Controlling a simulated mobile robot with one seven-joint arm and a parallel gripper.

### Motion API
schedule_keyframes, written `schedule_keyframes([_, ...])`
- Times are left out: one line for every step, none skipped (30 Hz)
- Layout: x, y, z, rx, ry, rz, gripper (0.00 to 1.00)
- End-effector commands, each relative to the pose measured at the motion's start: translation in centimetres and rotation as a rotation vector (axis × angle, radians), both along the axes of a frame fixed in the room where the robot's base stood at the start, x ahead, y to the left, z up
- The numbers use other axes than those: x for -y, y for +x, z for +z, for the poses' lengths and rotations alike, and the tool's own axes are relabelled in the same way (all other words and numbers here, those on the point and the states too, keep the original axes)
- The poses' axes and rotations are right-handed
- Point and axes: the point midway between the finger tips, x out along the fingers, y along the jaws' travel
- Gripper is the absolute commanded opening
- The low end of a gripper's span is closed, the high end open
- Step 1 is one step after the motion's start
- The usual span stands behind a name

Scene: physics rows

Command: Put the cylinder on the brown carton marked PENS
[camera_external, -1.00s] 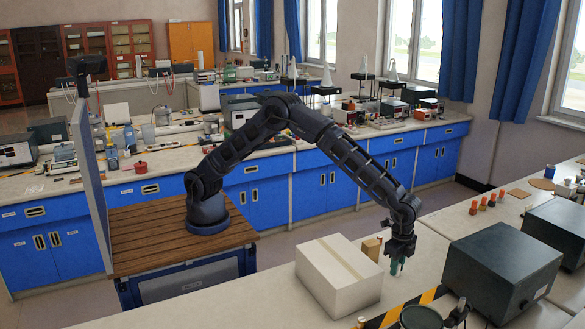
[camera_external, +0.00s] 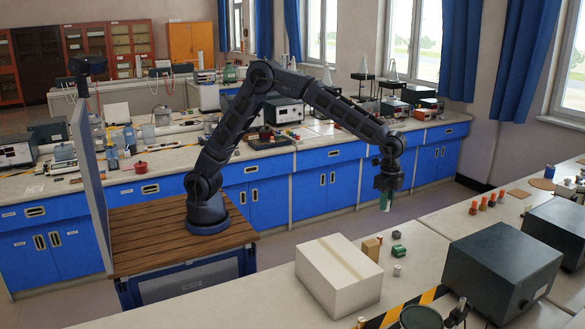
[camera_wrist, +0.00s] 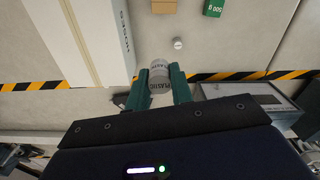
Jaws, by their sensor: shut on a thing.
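My gripper (camera_external: 385,205) hangs in the air, high above the bench edge in the outside view. In the wrist view its two green fingers (camera_wrist: 159,72) are shut on a grey cylinder (camera_wrist: 160,78), whose label reads PLASTIC. In the outside view the cylinder is hard to make out between the fingers. A small brown carton (camera_external: 371,249) stands on the bench by the large pale box, apart from my gripper. It shows in part at the top edge of the wrist view (camera_wrist: 164,6). Its marking cannot be read in either view.
The large pale box (camera_external: 338,274) stands left of the carton. A green box (camera_external: 398,251) and a small grey metal piece (camera_external: 397,270) lie right of it. A dark instrument case (camera_external: 500,268) stands further right. Black-yellow tape (camera_external: 402,308) crosses the bench.

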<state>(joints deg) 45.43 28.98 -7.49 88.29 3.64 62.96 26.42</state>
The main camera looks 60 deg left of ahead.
Motion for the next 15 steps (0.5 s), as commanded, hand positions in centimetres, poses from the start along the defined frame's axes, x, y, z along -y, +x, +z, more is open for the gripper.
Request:
schedule_keyframes([-1.7,0.5,0.7,0.002,-0.001,0.001,0.01])
schedule_keyframes([-2.5,0.6,1.0,0.002,0.0,-0.001,0.01])
schedule_keyframes([-3.4,0.8,1.4,0.003,0.001,-0.003,0.01])
schedule_keyframes([-4.0,0.9,1.6,0.003,0.0,-0.005,0.01])
schedule_keyframes([-4.6,1.0,1.8,0.004,0.002,-0.008,0.01])
schedule_keyframes([-5.2,1.1,2.0,0.004,0.002,-0.009,0.01])
schedule_keyframes([-5.6,1.1,2.1,0.005,0.003,-0.01,0.01])
schedule_keyframes([-6.0,1.2,2.2,0.005,0.003,-0.01,0.01])
schedule_keyframes([-6.3,1.2,2.3,0.004,0.004,-0.012,0.01])
schedule_keyframes([-6.5,1.2,2.2,0.004,0.004,-0.013,0.01])
schedule_keyframes([-6.6,1.2,2.1,0.004,0.004,-0.014,0.01])
schedule_keyframes([-6.7,1.2,1.7,0.004,0.005,-0.015,0.01])
schedule_keyframes([-6.7,1.2,1.4,0.003,0.006,-0.015,0.01])
schedule_keyframes([-6.7,1.2,0.9,0.003,0.007,-0.016,0.01])
schedule_keyframes([-6.7,1.2,0.1,0.002,0.006,-0.016,0.01])
